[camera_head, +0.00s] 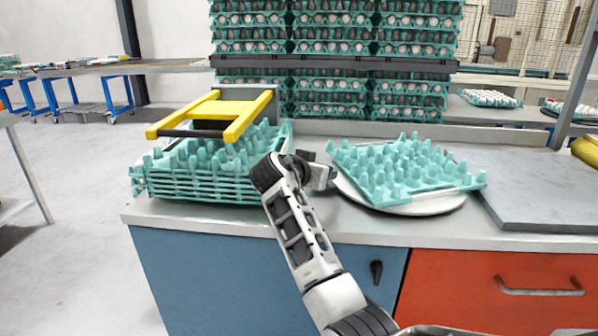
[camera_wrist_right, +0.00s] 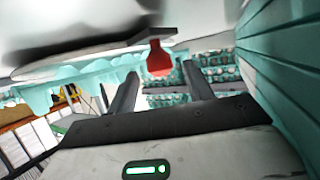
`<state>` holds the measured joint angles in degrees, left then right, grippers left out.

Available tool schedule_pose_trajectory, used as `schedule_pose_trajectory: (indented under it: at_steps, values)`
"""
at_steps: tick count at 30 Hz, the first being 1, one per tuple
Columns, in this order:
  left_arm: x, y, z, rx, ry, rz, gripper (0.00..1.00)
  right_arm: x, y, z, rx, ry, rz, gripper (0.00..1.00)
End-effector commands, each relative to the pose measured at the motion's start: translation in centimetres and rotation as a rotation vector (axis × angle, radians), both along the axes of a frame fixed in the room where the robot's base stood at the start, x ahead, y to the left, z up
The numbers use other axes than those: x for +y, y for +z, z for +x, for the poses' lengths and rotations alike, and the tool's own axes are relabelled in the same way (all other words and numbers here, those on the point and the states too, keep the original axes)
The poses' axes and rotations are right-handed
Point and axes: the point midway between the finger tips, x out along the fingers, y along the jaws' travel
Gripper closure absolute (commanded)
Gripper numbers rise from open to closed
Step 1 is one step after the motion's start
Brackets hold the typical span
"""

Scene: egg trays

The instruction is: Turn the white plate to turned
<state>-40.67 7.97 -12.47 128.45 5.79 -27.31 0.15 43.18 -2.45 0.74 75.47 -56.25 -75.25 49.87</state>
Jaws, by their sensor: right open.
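The white plate (camera_head: 432,206) is a round turntable on the counter, with a teal egg tray (camera_head: 400,170) lying on it and hiding most of it. My right gripper (camera_head: 325,174) is at the left edge of the plate, between it and the tray stack. In the right wrist view the gripper (camera_wrist_right: 160,84) is open. A red tab (camera_wrist_right: 159,59) shows between its two fingers; I cannot tell whether they touch it. The plate's edge (camera_wrist_right: 75,66) shows at upper left in that view. My left gripper is out of view.
A stack of teal trays (camera_head: 205,185) stands close on the left, with a yellow frame (camera_head: 215,112) on top. Tall stacks of filled egg trays (camera_head: 335,45) stand behind. A grey slab (camera_head: 545,190) lies to the right. The counter's front strip is clear.

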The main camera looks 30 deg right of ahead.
Motion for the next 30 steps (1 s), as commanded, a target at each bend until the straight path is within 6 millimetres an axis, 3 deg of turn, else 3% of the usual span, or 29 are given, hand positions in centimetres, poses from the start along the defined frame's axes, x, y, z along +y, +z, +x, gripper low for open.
schedule_pose_trajectory:
  at_steps: [9,15,29,30]
  values:
    - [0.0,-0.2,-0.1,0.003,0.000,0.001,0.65,6.2,3.0,-3.9,-0.004,0.003,0.005,0.49]
    - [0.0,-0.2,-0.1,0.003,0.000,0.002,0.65,8.8,4.3,-5.5,-0.001,0.002,0.002,0.49]
    - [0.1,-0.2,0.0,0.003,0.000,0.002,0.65,9.9,4.9,-6.3,-0.001,0.001,0.001,0.49]
    - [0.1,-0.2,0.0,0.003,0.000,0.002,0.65,9.9,4.9,-6.3,0.000,0.001,0.000,0.60]
